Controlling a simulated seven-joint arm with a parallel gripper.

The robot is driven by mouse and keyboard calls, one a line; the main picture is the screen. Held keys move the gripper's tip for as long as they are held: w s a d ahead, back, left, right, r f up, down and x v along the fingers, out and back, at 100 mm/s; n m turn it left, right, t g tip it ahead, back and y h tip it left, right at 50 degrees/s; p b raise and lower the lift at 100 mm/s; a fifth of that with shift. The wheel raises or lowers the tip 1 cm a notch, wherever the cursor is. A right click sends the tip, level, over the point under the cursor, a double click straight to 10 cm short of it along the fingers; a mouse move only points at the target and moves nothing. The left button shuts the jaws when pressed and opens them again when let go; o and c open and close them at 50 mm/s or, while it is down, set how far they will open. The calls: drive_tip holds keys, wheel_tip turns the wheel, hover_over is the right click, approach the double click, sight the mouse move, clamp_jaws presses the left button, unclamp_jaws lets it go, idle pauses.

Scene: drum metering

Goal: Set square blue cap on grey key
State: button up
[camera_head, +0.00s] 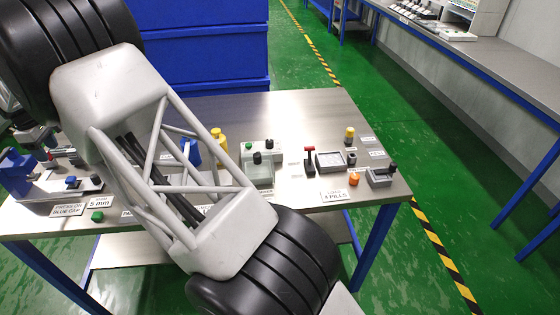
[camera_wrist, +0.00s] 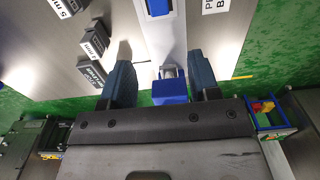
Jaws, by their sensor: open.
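My gripper (camera_wrist: 165,84) is open in the wrist view, its two dark blue-grey fingers wide apart. Between and beyond them shows a blue block (camera_wrist: 170,92) with a small grey piece at its far side; I cannot tell what it is. Farther up, a square blue piece, which looks like the blue cap (camera_wrist: 158,8), sits on a pale grey strip (camera_wrist: 157,40). In the head view the blue cap (camera_head: 72,182) sits on a long grey base (camera_head: 50,192) at the table's left. I cannot pick out the grey key for certain. My gripper is not clear in the head view.
A blue upright fixture (camera_head: 17,172) stands at the base's left end. Dark labelled blocks (camera_wrist: 93,40) stand beside the strip. My arm hides the table's middle.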

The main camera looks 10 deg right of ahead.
drive_tip(key=w+d+r+m, duration=0.1)
drive_tip(key=d+r, duration=0.4)
drive_tip(key=d, duration=0.4)
drive_tip(key=d+r+m, duration=0.2)
drive_tip(key=d+r, duration=0.2)
drive_tip(key=d, duration=0.5)
drive_tip(key=w+d+r+m, duration=0.1)
drive_tip(key=d+r, duration=0.4)
drive_tip(key=d, duration=0.3)
drive_tip(key=s+d+r+m+t, duration=0.1)
drive_tip(key=s+d+r+m, duration=0.2)
drive_tip(key=d, duration=0.9)
drive_tip(key=s+d+r+m, duration=0.2)
drive_tip(key=s+d+r, duration=0.2)
drive_tip(key=d, duration=0.8)
drive_tip(key=s+d+m+t, duration=0.1)
drive_tip(key=s+d+m, duration=0.4)
drive_tip(key=s+d, duration=1.35)
drive_tip(key=s+d+f+m, duration=0.2)
drive_tip(key=s+d+f, duration=0.1)
drive_tip(key=s+d, duration=0.3)
drive_tip(key=s+d+f+m, duration=0.2)
drive_tip(key=s+d+f, duration=0.2)
drive_tip(key=s, duration=0.7)
drive_tip(key=shift+d+f+t, duration=0.2)
drive_tip(key=shift+d+t, duration=0.1)
drive_tip(key=shift+d, duration=0.8)
